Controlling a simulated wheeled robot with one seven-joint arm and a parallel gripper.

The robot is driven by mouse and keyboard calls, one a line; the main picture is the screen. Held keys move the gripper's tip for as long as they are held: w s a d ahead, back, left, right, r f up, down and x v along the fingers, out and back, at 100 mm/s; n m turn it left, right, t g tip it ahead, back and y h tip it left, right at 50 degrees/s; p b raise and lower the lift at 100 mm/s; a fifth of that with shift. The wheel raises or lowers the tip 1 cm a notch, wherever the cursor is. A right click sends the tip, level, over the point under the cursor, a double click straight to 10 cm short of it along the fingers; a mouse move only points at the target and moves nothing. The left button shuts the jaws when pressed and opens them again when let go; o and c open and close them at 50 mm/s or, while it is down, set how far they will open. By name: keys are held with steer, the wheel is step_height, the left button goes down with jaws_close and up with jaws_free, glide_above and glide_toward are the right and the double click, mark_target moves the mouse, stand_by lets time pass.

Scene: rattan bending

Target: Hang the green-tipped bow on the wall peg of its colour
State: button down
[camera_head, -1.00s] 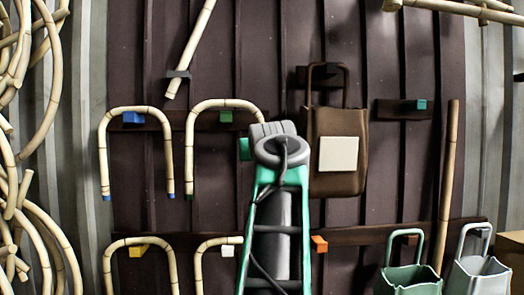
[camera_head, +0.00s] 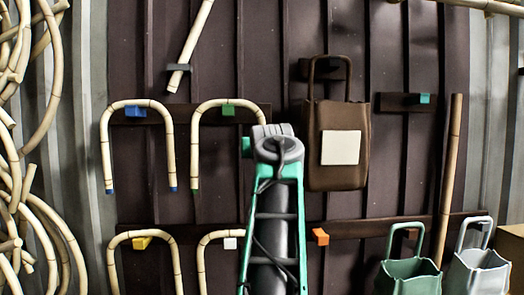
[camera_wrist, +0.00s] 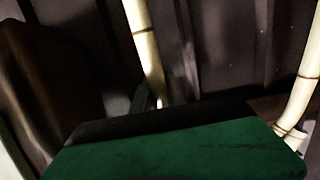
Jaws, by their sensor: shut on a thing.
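The green-tipped bow (camera_head: 195,150) is a pale, jointed upside-down U in the head view, with a green tip on its left leg. Its top bar passes just above the green peg (camera_head: 228,109); I cannot tell whether they touch. Its right leg is hidden behind my arm. My gripper's fingers are hidden behind my arm in the head view. A dark green and black block, seemingly my gripper (camera_wrist: 175,140), fills the bottom of the wrist view. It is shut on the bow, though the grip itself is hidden. Pale cane pieces (camera_wrist: 143,40) rise behind it.
A blue-tipped bow (camera_head: 105,155) hangs at the blue peg (camera_head: 136,111), left. Lower bows are at the yellow peg (camera_head: 141,243) and white peg (camera_head: 230,243). A brown bag (camera_head: 340,182) hangs close right of my arm. The orange peg (camera_head: 320,237) and teal peg (camera_head: 425,99) are bare.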

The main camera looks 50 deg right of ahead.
steer(key=c, duration=1.3)
jaws_free()
steer(key=shift+o, duration=0.2)
steer(key=shift+s+a, duration=0.1)
steer(key=b+v, duration=0.2)
steer(key=v, duration=0.5)
steer(key=shift+s+a, duration=0.2)
steer(key=shift+a, duration=0.05)
steer(key=shift+r, duration=0.1)
steer(key=f+b+v, duration=0.1)
steer(key=v, duration=0.8)
steer(key=shift+f, duration=0.15)
